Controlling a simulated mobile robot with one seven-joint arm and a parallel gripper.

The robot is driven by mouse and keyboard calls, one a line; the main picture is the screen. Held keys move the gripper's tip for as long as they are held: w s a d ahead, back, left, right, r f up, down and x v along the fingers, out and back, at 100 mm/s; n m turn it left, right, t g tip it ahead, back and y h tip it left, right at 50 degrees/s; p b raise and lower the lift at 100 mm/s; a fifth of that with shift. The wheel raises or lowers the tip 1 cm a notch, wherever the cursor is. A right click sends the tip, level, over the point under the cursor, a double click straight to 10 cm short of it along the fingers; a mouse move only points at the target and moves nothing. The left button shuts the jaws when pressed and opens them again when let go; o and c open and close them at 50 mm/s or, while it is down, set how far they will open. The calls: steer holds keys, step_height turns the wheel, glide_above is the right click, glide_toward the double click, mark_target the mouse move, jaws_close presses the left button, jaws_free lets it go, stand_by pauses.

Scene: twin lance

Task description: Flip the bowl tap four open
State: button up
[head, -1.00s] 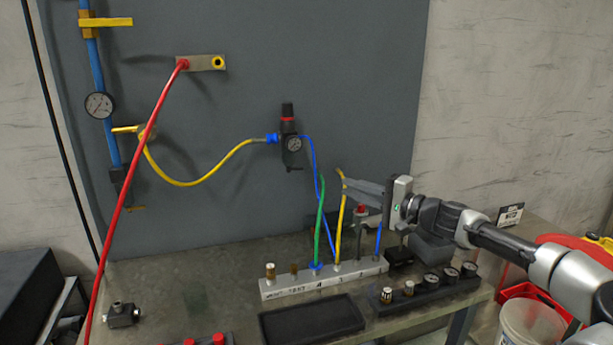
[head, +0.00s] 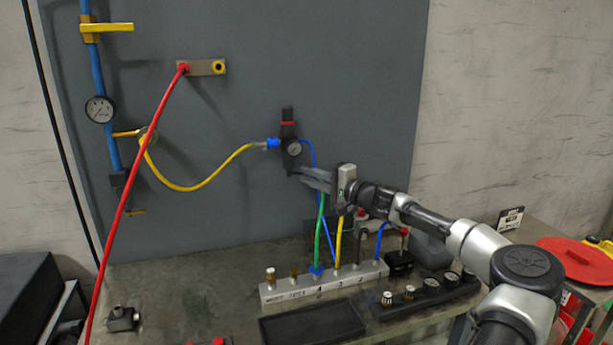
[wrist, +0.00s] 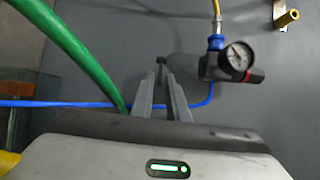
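The dark filter-regulator (head: 291,147) with a round gauge hangs on the grey panel. In the wrist view its gauge body (wrist: 235,60) lies right of centre, with the grey bowl (wrist: 183,67) pointing left. A small dark tap (wrist: 160,61) shows at the bowl's end. No number four is legible on it. My gripper (head: 293,173) is just below the regulator. In the wrist view its two fingers (wrist: 163,78) show a narrow gap and their tips are close to the bowl's tap. I cannot tell whether they touch it.
A green hose (wrist: 85,60) passes close beside my fingers, and a blue tube (wrist: 60,103) crosses behind them. The yellow hose (head: 205,185) runs left from the regulator. A white manifold (head: 325,282) with upright hoses stands on the bench (head: 190,270) below.

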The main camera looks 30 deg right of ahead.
steer(key=shift+w+a, duration=0.15)
steer(key=shift+w, duration=0.35)
jaws_close()
steer(key=shift+w+d+n+g+y+p, duration=0.15)
steer(key=shift+n+g+y+p, duration=0.15)
steer(key=shift+n+y, duration=0.25)
steer(key=shift+w+d+n+g+y+p, duration=0.2)
steer(key=shift+n+g+y, duration=0.15)
steer(key=shift+y, duration=0.45)
steer(key=shift+w+d+n+g+y+p, duration=0.15)
steer(key=shift+n+g+y+p, duration=0.1)
steer(key=shift+n+y, duration=0.35)
jaws_free()
